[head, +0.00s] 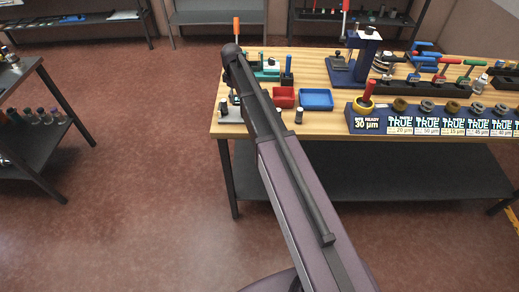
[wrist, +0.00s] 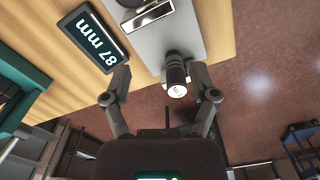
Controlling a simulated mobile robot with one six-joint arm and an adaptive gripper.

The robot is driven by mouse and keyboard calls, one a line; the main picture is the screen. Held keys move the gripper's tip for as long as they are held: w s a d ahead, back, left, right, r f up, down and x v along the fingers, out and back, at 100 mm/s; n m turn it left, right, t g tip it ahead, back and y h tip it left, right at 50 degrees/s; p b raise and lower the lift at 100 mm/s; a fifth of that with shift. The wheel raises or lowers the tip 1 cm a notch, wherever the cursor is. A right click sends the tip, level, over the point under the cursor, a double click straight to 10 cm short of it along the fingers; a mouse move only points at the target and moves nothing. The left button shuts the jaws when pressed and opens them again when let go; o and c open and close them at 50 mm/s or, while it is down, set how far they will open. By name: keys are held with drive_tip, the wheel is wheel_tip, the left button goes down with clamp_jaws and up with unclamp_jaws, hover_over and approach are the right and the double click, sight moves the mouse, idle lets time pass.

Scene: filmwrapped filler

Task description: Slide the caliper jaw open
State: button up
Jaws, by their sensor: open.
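In the wrist view, a grey metal plate (wrist: 185,28) lies at the bench edge with a bright silver bar (wrist: 148,14) on it. I cannot tell which part is the caliper's sliding jaw. A black cylinder with a pale end face (wrist: 176,75) stands at the plate's edge. A dark display (wrist: 92,38) beside the plate reads 87 mm. My gripper (wrist: 160,74) is open, its fingers on either side of the black cylinder, the right one close to it; I cannot tell whether it touches. In the head view my arm hides much of this bench corner.
The wooden bench (head: 345,75) carries a red tray (head: 284,97), a blue tray (head: 316,99) and a blue stand (head: 360,62). A labelled row of rings (head: 425,118) lines the right front edge. A dark shelf (head: 38,125) stands left, with open floor between.

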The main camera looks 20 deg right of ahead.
drive_tip(key=shift+r+p, duration=4.45)
drive_tip(key=shift+r, duration=0.35)
drive_tip(key=s+f+m+b, duration=0.3)
drive_tip(key=s, duration=0.7)
drive_tip(key=s+f+m+b, duration=0.3)
drive_tip(key=s, duration=0.6)
drive_tip(key=s+f+m+b, duration=0.3)
drive_tip(key=s+m, duration=0.1)
drive_tip(key=s, duration=0.6)
drive_tip(key=shift+s+d, duration=0.3)
drive_tip(key=shift+s, duration=0.05)
